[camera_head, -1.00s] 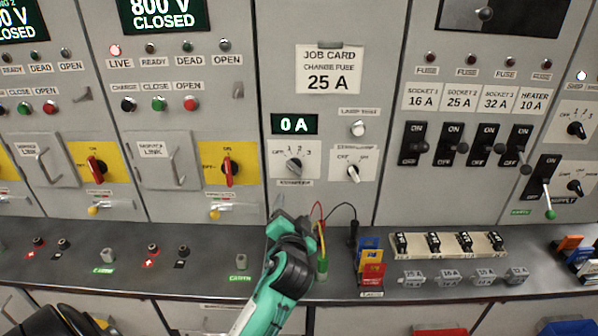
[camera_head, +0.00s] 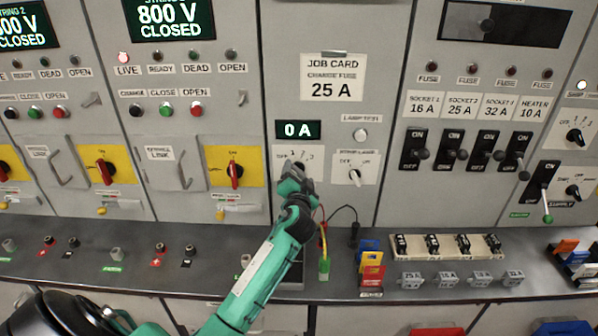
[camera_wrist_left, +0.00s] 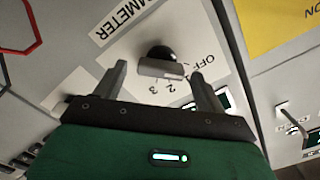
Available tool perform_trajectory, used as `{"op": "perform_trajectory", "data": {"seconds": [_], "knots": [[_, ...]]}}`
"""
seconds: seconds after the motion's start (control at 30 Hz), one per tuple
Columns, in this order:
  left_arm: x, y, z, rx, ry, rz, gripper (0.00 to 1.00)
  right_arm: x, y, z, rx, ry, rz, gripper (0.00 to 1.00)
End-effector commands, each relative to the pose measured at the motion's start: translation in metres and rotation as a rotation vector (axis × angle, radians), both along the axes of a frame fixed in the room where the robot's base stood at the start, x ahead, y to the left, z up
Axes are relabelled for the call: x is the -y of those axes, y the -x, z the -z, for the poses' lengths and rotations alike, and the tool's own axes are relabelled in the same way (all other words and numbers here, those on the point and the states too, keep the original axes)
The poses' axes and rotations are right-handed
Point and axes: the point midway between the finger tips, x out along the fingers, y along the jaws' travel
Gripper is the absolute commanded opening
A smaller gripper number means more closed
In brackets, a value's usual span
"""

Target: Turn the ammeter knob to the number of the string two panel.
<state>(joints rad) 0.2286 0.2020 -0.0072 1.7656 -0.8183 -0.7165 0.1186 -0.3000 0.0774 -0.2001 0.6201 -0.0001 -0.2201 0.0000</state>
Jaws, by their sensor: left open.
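The ammeter knob (camera_head: 298,166) is on its white dial plate (camera_head: 283,153) below the 0 A display (camera_head: 297,129); my left gripper partly hides it in the head view. In the left wrist view the dark round knob with a grey bar (camera_wrist_left: 160,66) faces me, with OFF, 1, 2 and 3 beside it. I cannot tell which mark it points to. My left gripper (camera_head: 294,180) is open, its fingers (camera_wrist_left: 158,76) on either side of the knob; contact is not clear. The string 2 panel display (camera_head: 24,27) reads 800 V CLOSED. My right gripper is out of view.
A second switch (camera_head: 355,176) sits right of the ammeter dial, under the lamp test button (camera_head: 361,134). Red and black leads (camera_head: 342,212) and colored cards (camera_head: 371,266) are on the bench ledge (camera_head: 200,283) below. A job card (camera_head: 333,76) is above.

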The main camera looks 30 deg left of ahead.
Motion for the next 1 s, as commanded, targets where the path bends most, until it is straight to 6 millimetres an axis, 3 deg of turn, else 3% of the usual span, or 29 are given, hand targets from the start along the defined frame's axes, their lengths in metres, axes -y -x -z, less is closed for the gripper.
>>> {"op": "perform_trajectory", "data": {"seconds": [0.4, 0.63, 1.0], "knots": [[-0.0037, -0.0059, 0.0005, 0.001, 0.001, 0.0, 0.71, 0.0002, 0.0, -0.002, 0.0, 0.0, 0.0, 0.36], [-0.0037, -0.0058, 0.0005, -0.001, 0.0, 0.001, 0.28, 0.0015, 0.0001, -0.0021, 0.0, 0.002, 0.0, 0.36], [-0.0032, -0.006, 0.0003, -0.029, -0.045, 0.001, 0.28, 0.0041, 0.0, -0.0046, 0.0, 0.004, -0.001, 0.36]]}}
